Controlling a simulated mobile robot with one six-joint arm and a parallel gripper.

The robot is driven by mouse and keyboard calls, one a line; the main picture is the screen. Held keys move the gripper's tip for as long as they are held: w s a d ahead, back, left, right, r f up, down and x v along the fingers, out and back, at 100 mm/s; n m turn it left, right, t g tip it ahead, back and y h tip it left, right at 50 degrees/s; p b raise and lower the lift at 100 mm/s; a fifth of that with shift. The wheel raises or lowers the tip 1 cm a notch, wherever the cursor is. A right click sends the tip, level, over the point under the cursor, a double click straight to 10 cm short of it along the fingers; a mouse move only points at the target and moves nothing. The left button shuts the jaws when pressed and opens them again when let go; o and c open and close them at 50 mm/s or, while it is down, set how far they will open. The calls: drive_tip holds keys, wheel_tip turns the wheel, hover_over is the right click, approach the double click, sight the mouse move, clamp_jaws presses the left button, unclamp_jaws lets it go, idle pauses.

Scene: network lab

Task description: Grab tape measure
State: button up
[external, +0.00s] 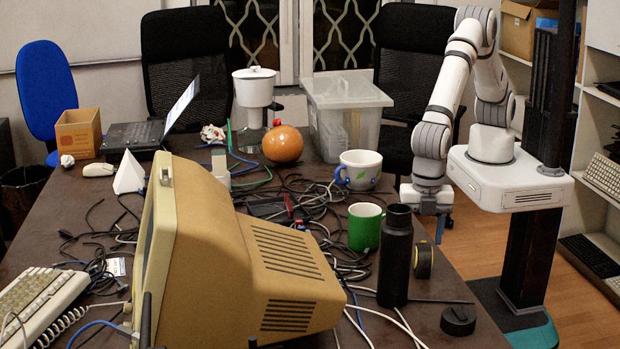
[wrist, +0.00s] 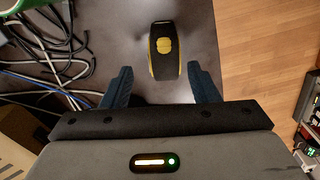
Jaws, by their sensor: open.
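The tape measure (external: 423,260) is black with yellow and stands near the right edge of the table, just right of a black bottle. In the wrist view the tape measure (wrist: 163,50) shows from above, ahead of and between my two fingers. My gripper (wrist: 160,85) is open and empty, with one blue finger on each side. In the external view my gripper (external: 438,225) points down beside the table's right edge, above and behind the tape measure. It looks apart from it.
The black bottle (external: 395,255) and a green mug (external: 364,227) stand left of the tape measure. A black lid (external: 458,321) lies nearer the camera. Tangled cables (wrist: 45,55) lie to the left. The table edge (wrist: 214,30) is close on the right, with wooden floor beyond.

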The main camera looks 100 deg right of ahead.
sight(424, 245)
drive_tip(key=f, duration=0.5)
drive_tip(key=shift+s+f+p, duration=0.15)
drive_tip(key=shift+s+p, duration=0.15)
drive_tip(key=shift+p, duration=0.1)
clamp_jaws()
